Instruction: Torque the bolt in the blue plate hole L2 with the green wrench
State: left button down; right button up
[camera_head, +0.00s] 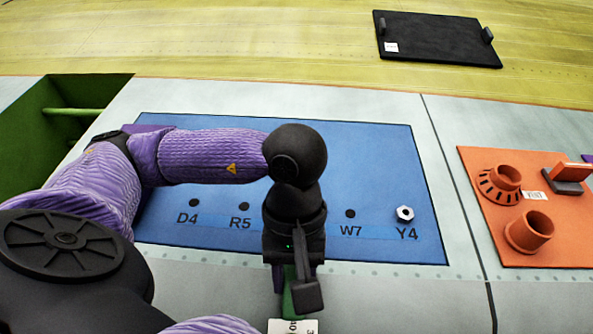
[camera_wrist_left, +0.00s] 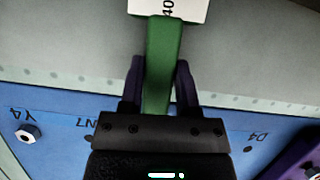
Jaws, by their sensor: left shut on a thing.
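My left gripper (camera_head: 293,272) is shut on the green wrench (camera_head: 289,302), over the grey surface at the near edge of the blue plate (camera_head: 370,150). In the left wrist view the wrench (camera_wrist_left: 162,65) stands between the two fingers (camera_wrist_left: 160,85). Its far part carries a white tag (camera_wrist_left: 185,8) with a partly cut-off number. The plate's near row shows holes marked D4, R5, W7 and Y4. A hex bolt (camera_head: 405,213) sits at Y4 and also shows in the wrist view (camera_wrist_left: 28,133). I see no L2 label; my left arm covers part of the plate. My right gripper is out of view.
An orange panel (camera_head: 482,238) with raised round fittings and a handle lies to the right. A black tray (camera_head: 440,40) lies at the back right on the yellow-green surface. A green recess (camera_head: 60,140) opens at the left. Grey surface fronts the plate.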

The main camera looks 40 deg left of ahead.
pick_arm(q)
jog(key=shift+f, duration=0.1)
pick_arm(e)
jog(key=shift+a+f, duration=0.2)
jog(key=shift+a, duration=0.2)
